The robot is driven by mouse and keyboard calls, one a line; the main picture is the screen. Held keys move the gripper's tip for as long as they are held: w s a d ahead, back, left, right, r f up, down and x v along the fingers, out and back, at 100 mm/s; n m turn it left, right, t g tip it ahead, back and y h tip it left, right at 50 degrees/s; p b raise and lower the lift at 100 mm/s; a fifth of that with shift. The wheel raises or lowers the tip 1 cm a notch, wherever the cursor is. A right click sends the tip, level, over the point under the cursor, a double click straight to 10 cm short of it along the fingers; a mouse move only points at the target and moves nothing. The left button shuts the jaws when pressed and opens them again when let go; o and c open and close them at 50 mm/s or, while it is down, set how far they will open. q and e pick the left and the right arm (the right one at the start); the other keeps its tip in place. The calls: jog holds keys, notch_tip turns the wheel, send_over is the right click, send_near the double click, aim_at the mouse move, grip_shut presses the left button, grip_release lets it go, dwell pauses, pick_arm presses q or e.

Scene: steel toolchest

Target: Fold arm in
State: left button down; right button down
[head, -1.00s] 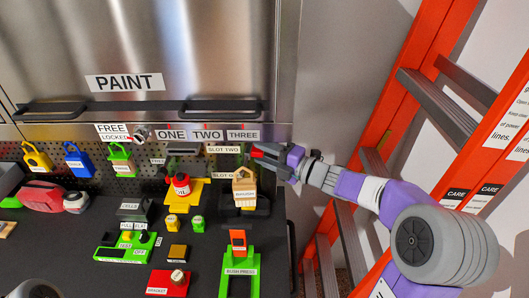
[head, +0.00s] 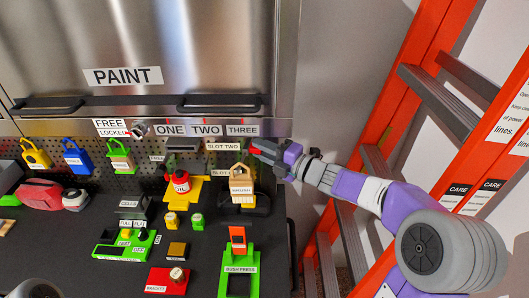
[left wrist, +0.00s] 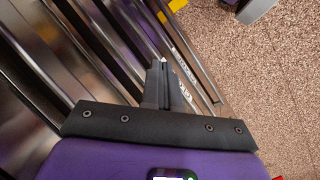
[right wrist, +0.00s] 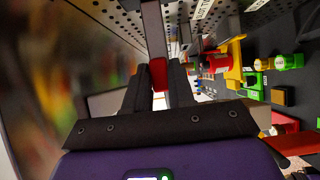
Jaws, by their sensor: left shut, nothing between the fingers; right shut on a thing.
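My right gripper (head: 266,152) is at the right end of the pegboard strip, beside the SLOT TWO label (head: 223,147). It is shut on a small red end piece (right wrist: 158,74), which sits between the fingertips in the right wrist view. A grey bar (right wrist: 153,30) runs on from the red piece, away from the gripper, along the perforated panel. The bar's far end is hidden. My left gripper (left wrist: 162,70) shows only in its own wrist view. It is shut and empty, low beside the steel drawer fronts and above the speckled floor.
The black worktop (head: 70,235) is crowded: a wooden BRUSH block (head: 241,188), a yellow stand with a red piece (head: 181,182), a green BUSH PRESS (head: 238,262) and padlocks at the back. An orange ladder (head: 395,100) stands close on the right. Steel cabinet doors (head: 210,50) are behind.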

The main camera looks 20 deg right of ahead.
aim_at(258, 151)
jog(key=shift+w+a+m+t+h+b, duration=0.1)
jog(key=shift+a+m+t+h+b, duration=0.45)
jog(key=shift+b, duration=0.8)
jog(key=shift+w+a+m+t+h+b, duration=0.1)
jog(key=shift+a+m+t+h+b, duration=0.15)
jog(key=shift+m+h+b, duration=0.7)
jog(key=shift+a+r+n+b, duration=0.1)
jog(key=shift+n+b, duration=0.2)
jog(key=shift+b, duration=0.55)
jog(key=c, duration=1)
grip_release()
jog(key=shift+c, duration=0.2)
jog(key=shift+s, duration=0.1)
jog(key=v, duration=0.6)
jog(key=shift+p, duration=0.4)
jog(key=shift+s, duration=0.7)
